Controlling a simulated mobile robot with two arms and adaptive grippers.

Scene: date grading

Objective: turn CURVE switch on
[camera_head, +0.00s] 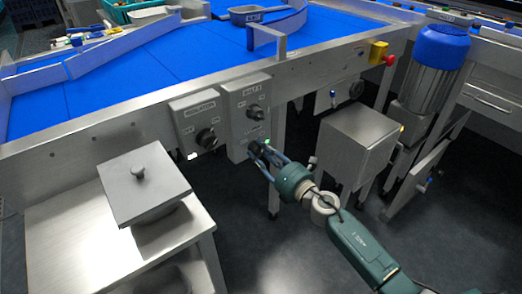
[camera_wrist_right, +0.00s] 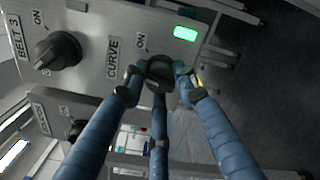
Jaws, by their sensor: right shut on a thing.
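The CURVE switch (camera_wrist_right: 160,70) is a dark round knob in the wrist view, beside the "CURVE" and "ON" labels on a grey control box (camera_wrist_right: 84,20). My right gripper (camera_wrist_right: 158,82) is shut around this knob, its blue fingers touching it from several sides. The fingers hide much of the knob, so I cannot tell exactly where it points. A lamp (camera_wrist_right: 185,33) near it glows green. In the head view my right gripper (camera_head: 262,150) reaches the lower part of the control box (camera_head: 237,103). My left gripper is in neither view.
The BELT 3 knob (camera_wrist_right: 57,50) sits on the same box. A second switch box (camera_head: 188,106) with a knob is just left. A lidded pot (camera_head: 143,185) stands on a steel table at lower left. A steel cabinet (camera_head: 358,140) stands right of the gripper.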

